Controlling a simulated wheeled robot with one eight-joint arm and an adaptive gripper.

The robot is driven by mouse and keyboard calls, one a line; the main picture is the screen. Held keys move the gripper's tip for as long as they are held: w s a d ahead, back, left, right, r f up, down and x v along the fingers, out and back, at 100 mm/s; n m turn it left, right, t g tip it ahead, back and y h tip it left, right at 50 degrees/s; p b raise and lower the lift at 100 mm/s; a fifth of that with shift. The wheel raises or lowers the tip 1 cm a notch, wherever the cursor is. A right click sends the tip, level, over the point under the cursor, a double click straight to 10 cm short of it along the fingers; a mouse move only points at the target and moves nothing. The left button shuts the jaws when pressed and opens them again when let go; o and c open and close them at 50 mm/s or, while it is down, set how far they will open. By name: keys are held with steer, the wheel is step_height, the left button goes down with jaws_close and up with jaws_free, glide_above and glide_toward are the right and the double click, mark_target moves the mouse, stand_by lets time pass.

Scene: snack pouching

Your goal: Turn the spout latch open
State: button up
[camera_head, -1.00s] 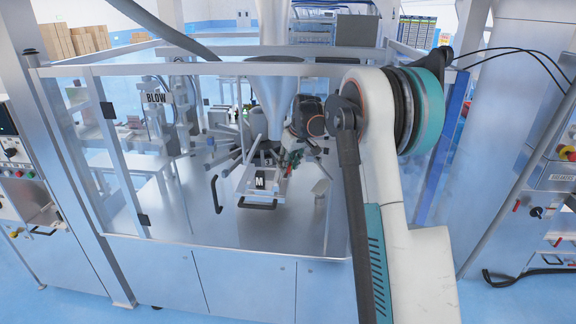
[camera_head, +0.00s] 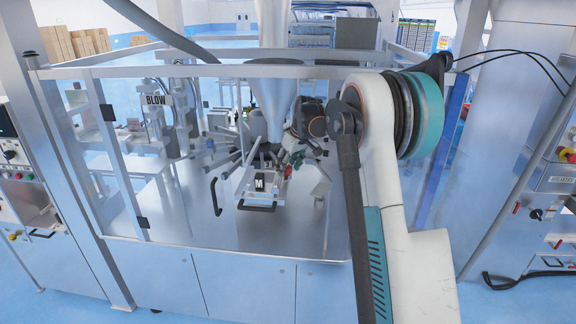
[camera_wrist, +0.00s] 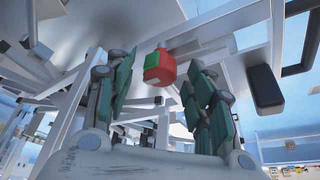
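A small red block with a green face (camera_wrist: 158,72), which looks like the spout latch, shows in the wrist view, between and beyond my fingertips. My gripper (camera_wrist: 160,92) is open, with a visible gap between each finger and the block. In the head view my gripper (camera_head: 289,162) is small and reaches down beside the lower end of the steel funnel spout (camera_head: 272,98), above the tray marked M. The latch is too small there to tell apart from the gripper. Which way the latch is turned I cannot tell.
A tray marked M (camera_head: 246,186) with a black handle (camera_head: 257,207) lies below the gripper. Metal arms and bars surround the spout. Frame posts and a top rail (camera_head: 200,70) enclose the machine. A dark block (camera_wrist: 265,88) hangs right of my fingers.

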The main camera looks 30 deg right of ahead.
steer(key=a+v, duration=0.1)
steer(key=v, duration=1.1)
steer(key=shift+d, duration=0.45)
